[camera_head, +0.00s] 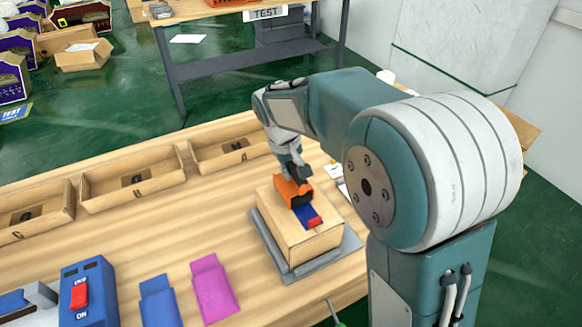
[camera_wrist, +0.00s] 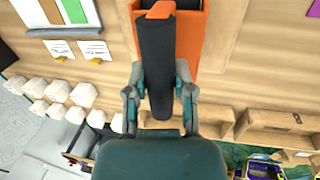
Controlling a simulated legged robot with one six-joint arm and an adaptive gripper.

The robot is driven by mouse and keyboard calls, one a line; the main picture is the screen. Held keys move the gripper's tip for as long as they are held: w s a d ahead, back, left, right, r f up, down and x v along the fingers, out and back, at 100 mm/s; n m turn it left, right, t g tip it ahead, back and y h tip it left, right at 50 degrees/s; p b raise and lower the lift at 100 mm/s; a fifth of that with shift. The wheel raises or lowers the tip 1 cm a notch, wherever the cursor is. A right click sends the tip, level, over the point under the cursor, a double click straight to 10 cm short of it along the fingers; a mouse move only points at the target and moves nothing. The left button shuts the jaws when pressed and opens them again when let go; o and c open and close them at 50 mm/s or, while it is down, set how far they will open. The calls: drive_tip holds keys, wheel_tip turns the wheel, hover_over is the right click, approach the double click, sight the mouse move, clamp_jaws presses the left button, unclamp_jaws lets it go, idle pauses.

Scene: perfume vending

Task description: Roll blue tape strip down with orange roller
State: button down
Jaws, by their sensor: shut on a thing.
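The orange roller (camera_head: 292,190) has an orange body and a dark handle. In the wrist view its dark handle (camera_wrist: 156,60) runs between the fingers of my gripper (camera_wrist: 160,95), which is shut on it, and its orange body (camera_wrist: 190,40) lies beyond. In the head view my gripper (camera_head: 293,172) is above a cardboard box, with the roller at the box's top face. The blue tape strip (camera_head: 304,214) lies on the box top with a red end (camera_head: 315,222) towards the near side. The roller covers the strip's far part; exact contact cannot be told.
The box (camera_head: 310,245) sits on a grey plate (camera_head: 352,244). Wooden bins (camera_head: 130,180) line the table's back edge. A blue switch box (camera_head: 88,290), a blue piece (camera_head: 160,300) and a magenta piece (camera_head: 213,288) lie at the front. Bare table lies left of the box.

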drive_tip(key=shift+s, duration=0.1)
drive_tip(key=shift+s+d, duration=0.25)
drive_tip(key=shift+s, duration=0.3)
drive_tip(key=shift+s+d, duration=0.2)
drive_tip(key=shift+s, duration=0.35)
drive_tip(key=shift+s+d, duration=0.2)
drive_tip(key=shift+s, duration=0.15)
drive_tip(key=shift+f, duration=0.1)
drive_tip(key=shift+w, duration=0.1)
